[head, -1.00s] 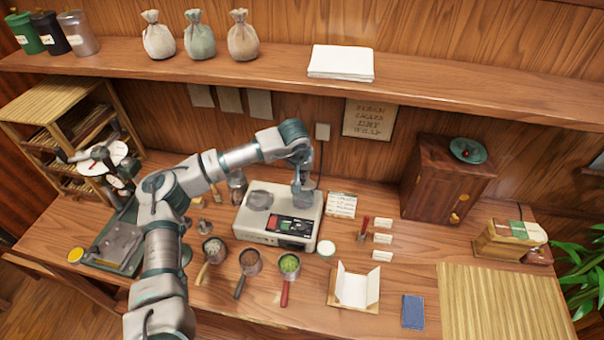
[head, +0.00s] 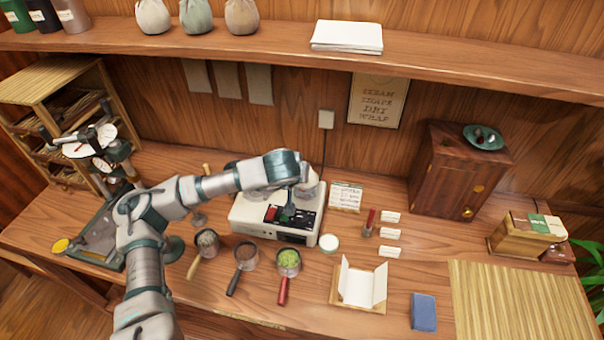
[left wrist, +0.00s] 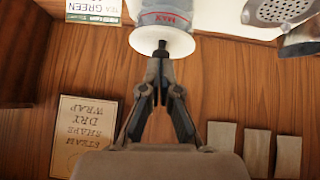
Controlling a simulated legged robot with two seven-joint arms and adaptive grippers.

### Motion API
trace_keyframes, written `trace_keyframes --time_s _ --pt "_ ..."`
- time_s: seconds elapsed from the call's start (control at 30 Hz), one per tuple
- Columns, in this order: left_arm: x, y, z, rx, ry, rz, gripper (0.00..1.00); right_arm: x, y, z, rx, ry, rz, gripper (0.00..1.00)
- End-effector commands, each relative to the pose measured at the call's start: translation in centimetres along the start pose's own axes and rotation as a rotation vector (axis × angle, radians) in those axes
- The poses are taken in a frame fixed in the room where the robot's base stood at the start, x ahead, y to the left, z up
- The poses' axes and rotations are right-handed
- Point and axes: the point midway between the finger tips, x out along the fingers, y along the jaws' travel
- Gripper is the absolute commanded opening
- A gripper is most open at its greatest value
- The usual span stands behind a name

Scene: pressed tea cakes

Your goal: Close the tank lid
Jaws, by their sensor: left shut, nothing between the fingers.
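The white machine (head: 252,228) stands on the bench, with a dark control panel on its top. Its clear tank (head: 310,188) shows partly at the right rear, behind my arm. In the left wrist view the picture is upside down; the tank (left wrist: 166,16) has red MAX lettering, and a white round lid (left wrist: 183,44) with a black knob (left wrist: 162,46) is at its end towards me. The lid appears to lie across the tank; I cannot tell whether it is fully seated. My left gripper (head: 287,212) is shut and empty, its fingertips (left wrist: 162,62) close to the knob. Contact is unclear.
Several scoops stand in front of the machine, including a red-handled one (head: 288,262). An open white wrapper (head: 360,285) and a blue block (head: 424,312) lie at front right. A wooden cabinet (head: 455,170) stands at right rear. A shelf (head: 250,45) runs above.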

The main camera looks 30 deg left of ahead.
Motion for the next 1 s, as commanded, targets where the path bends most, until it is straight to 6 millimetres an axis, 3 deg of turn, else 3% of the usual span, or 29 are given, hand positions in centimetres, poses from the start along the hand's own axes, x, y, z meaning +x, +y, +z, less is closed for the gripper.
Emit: trace_keyframes --time_s 0.67,1.0 --pt "0.2 -0.1 0.2 -0.001 -0.003 -0.002 0.0 -0.5 -0.1 -0.4 0.001 0.001 -0.001 0.4" --pt "0.6 0.0 -1.1 -0.001 -0.002 -0.001 0.0 -0.8 -0.1 -0.5 0.001 0.004 -0.001 0.4"
